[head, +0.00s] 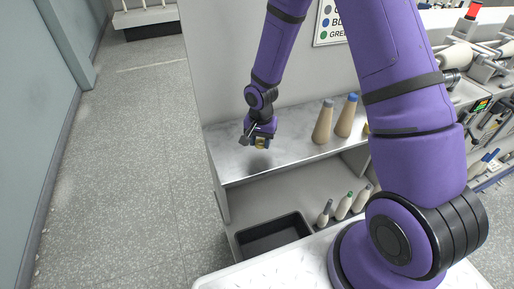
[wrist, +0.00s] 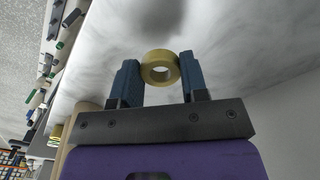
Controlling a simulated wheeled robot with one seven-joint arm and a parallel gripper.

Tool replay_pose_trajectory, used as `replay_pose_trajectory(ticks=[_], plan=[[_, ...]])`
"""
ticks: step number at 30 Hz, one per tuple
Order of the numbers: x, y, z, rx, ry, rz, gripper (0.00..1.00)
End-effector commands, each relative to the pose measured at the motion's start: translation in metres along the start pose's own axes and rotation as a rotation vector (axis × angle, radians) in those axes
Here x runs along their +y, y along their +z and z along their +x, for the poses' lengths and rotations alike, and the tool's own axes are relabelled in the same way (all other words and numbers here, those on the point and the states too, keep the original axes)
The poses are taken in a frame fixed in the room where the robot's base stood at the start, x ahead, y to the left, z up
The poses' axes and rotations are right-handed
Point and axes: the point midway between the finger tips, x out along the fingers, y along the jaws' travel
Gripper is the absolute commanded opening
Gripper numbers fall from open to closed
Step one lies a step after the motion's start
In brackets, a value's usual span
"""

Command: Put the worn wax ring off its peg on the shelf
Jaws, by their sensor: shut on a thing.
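The wax ring (wrist: 158,56), a thick yellow ring, sits between the two blue fingers of my gripper (wrist: 159,72) in the wrist view. My gripper is shut on its sides, and its hole faces the camera. In the head view, my gripper (head: 260,140) holds the small yellow ring (head: 260,146) above the left part of the grey shelf (head: 225,158). A dark shadow lies on the shelf below, and the ring appears apart from the surface. I cannot make out the peg clearly.
Two tan cones, one grey-tipped (head: 323,122) and one blue-tipped (head: 346,116), stand on the shelf to the right. A black tray (head: 272,238) and several smaller bobbins (head: 342,207) are lower down. The shelf's left part is clear around my gripper.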

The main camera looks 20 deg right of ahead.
Motion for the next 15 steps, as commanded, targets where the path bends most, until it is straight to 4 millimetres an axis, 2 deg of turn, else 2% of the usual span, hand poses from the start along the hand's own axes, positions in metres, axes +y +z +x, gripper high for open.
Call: replay_pose_trajectory(ticks=[3, 7, 15], plan=[[-0.01, 0.002, 0.001, 0.0, 0.001, -0.001, 0.19], [-0.012, 0.003, 0.006, -0.001, 0.002, 0.0, 0.19], [-0.012, 0.003, 0.035, -0.001, 0.002, -0.001, 0.19]])
